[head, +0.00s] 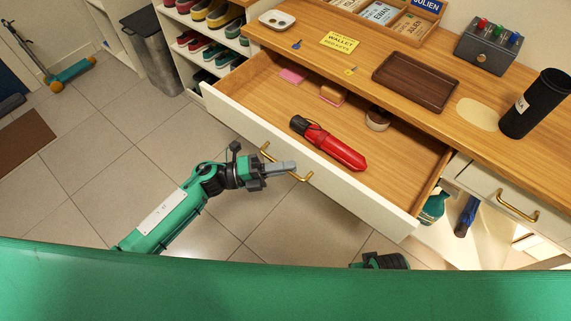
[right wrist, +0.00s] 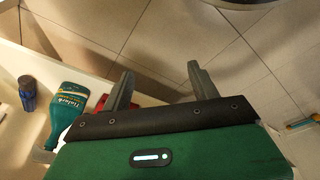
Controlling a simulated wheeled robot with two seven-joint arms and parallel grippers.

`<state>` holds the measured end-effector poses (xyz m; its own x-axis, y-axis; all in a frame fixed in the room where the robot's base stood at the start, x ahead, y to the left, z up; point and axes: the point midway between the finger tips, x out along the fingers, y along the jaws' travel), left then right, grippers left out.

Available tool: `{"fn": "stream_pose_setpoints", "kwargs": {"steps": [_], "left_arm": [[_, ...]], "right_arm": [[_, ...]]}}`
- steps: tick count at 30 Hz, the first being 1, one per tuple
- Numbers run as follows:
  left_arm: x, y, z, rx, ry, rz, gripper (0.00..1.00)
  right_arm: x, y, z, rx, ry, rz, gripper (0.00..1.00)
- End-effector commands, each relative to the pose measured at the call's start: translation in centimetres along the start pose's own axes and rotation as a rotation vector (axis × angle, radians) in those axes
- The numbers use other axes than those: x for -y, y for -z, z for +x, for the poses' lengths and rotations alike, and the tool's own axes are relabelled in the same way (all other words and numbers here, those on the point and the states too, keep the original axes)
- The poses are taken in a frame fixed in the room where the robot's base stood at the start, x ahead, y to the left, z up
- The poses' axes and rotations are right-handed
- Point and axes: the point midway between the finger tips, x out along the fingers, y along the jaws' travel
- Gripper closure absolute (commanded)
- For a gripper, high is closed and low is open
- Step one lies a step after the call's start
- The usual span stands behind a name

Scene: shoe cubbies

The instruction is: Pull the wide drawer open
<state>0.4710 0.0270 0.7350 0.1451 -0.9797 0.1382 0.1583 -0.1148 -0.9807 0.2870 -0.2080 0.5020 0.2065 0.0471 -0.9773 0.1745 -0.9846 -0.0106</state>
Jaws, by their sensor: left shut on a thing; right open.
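The wide drawer (head: 237,116) is pulled out from under the wooden counter, and its inside shows. Its brass handle (head: 301,178) is on the white front. My left gripper (head: 285,168) is at this handle and shut on it. In the drawer lie a red and black folded umbrella (head: 330,142), a pink pad (head: 293,76), a small brown block (head: 333,94) and a round roll (head: 377,119). My right gripper (right wrist: 158,88) is open and empty over the floor in the right wrist view. Part of my right arm shows low in the head view.
A smaller closed drawer (head: 490,190) is at right. A green bottle (head: 433,207) stands below. Shoe shelves (head: 197,42) are at left. Tiled floor is free in front.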

Motion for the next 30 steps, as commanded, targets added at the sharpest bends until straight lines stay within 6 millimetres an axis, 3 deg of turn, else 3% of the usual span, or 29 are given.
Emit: {"fn": "stream_pose_setpoints", "kwargs": {"steps": [8, 9, 10, 20, 25, 30], "left_arm": [[-0.1, -0.1, -0.1, 0.001, -0.002, 0.0, 1.0], [-0.1, -0.1, -0.1, 0.002, -0.002, 0.0, 0.87], [-0.1, -0.1, -0.1, 0.001, -0.002, 0.0, 0.82], [-0.1, 0.0, -0.2, 0.001, -0.001, 0.0, 0.82], [-0.2, 0.0, -2.3, 0.002, -0.004, -0.001, 0.82], [-0.2, 0.0, -6.2, 0.001, -0.005, 0.001, 0.82]], "right_arm": [[-0.1, 0.2, -0.1, -0.006, -0.001, 0.0, 0.39], [-0.1, 0.2, -0.2, -0.006, -0.001, 0.0, 0.39], [0.0, 0.2, -0.2, -0.007, -0.001, 0.0, 0.39], [0.2, 0.3, -0.2, -0.009, 0.005, 0.005, 0.39], [0.3, 0.5, -0.3, -0.013, 0.006, 0.005, 0.39], [0.3, 1.0, -1.3, -0.026, 0.006, 0.005, 0.39]]}}
